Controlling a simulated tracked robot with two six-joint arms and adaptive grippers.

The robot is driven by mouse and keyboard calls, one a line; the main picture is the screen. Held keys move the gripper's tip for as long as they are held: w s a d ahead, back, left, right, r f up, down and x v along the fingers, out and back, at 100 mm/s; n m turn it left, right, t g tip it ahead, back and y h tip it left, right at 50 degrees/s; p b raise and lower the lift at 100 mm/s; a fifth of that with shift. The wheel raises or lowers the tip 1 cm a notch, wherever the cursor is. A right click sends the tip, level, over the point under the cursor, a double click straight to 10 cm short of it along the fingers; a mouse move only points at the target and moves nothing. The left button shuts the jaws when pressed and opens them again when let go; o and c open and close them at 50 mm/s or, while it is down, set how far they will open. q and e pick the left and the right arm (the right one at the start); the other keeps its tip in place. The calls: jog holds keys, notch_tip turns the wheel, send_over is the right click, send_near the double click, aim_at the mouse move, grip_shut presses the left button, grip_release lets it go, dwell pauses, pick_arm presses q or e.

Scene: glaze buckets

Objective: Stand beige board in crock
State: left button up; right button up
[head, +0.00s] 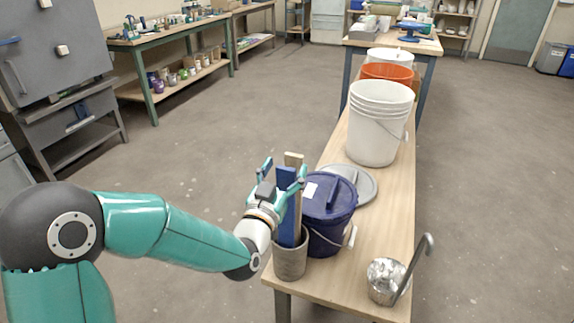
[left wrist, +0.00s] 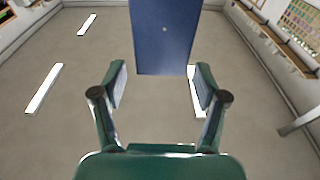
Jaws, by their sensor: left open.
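The beige board (head: 295,158) stands upright in the grey crock (head: 290,262), at the near left edge of the long table. A blue board (head: 286,215) stands in the crock too, in front of it and hiding part of it. My left gripper (head: 284,172) is at the upper part of the boards, with its fingers spread apart. In the left wrist view the open fingers (left wrist: 160,68) stand either side of the end of the blue board (left wrist: 164,40), with gaps on both sides. The beige board is not seen there. My right gripper is not in view.
A dark blue lidded bucket (head: 328,215) stands close to the right of the crock. A metal pot with a ladle (head: 386,282) stands at the near right. Behind are a grey lid (head: 366,186), a white bucket (head: 374,135) and an orange bucket (head: 386,72).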

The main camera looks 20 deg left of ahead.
pick_arm(q)
jog(key=s+r, duration=0.4)
jog(key=s, duration=0.1)
jog(key=shift+s+r, duration=0.2)
jog(key=shift+r, duration=0.1)
jog(key=shift+a, duration=0.1)
dwell(0.7)
